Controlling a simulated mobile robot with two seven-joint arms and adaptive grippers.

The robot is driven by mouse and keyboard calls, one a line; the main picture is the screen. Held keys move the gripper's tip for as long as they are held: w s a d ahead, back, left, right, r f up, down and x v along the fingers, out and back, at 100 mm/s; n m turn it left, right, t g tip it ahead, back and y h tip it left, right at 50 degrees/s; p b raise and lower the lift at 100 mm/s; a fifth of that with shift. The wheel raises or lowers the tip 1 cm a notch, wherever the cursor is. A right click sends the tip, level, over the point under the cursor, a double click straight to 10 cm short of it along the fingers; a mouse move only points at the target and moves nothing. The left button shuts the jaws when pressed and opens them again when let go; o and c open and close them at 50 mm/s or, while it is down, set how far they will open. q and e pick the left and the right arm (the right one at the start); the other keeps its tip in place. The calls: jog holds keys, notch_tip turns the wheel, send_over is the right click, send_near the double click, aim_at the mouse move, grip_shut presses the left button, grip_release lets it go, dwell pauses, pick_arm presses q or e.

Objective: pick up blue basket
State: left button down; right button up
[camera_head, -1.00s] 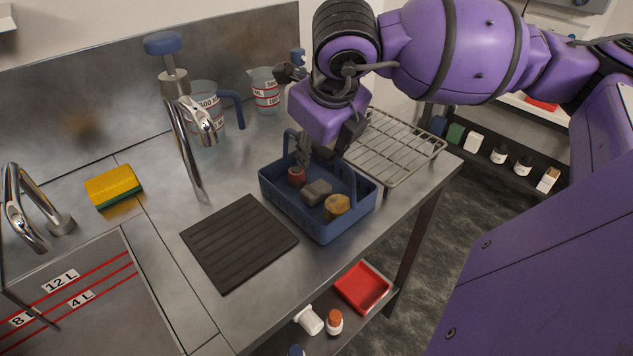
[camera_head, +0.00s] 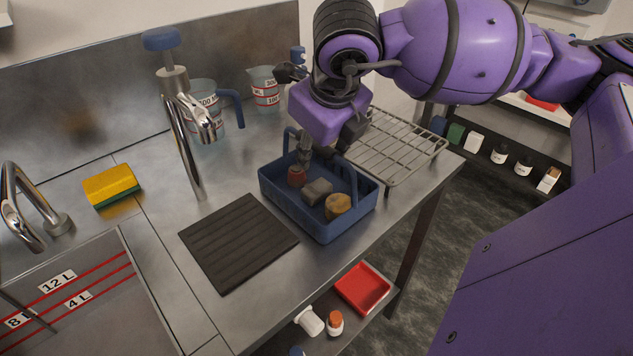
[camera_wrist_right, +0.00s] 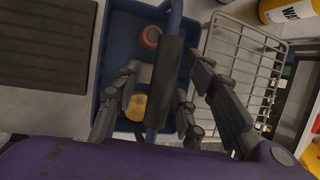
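The blue basket (camera_head: 318,226) stands on the steel bench between a dark ribbed mat and a wire rack. It holds a red item (camera_head: 297,177), a grey block (camera_head: 317,191) and a yellow-orange item (camera_head: 338,206). Its handle stands up over the middle, with a dark grip (camera_wrist_right: 167,82) in the right wrist view. My right gripper (camera_head: 322,150) is just above the basket, pointing down. In the right wrist view its open fingers (camera_wrist_right: 165,68) are on either side of the handle, with gaps showing. My left gripper is not in view.
The dark mat (camera_head: 238,243) lies left of the basket and the wire rack (camera_head: 390,146) to its right. A tap (camera_head: 184,145), measuring jugs (camera_head: 264,90) and a yellow sponge (camera_head: 111,185) are farther back or left. A red tray (camera_head: 362,289) is on the shelf below.

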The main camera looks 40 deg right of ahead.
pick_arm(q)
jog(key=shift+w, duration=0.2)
pick_arm(e)
jog(key=shift+c, duration=0.3)
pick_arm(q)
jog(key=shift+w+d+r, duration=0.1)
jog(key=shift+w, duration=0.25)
pick_arm(e)
grip_shut()
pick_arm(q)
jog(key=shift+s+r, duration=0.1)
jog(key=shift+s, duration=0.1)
pick_arm(e)
jog(key=shift+r, duration=0.15)
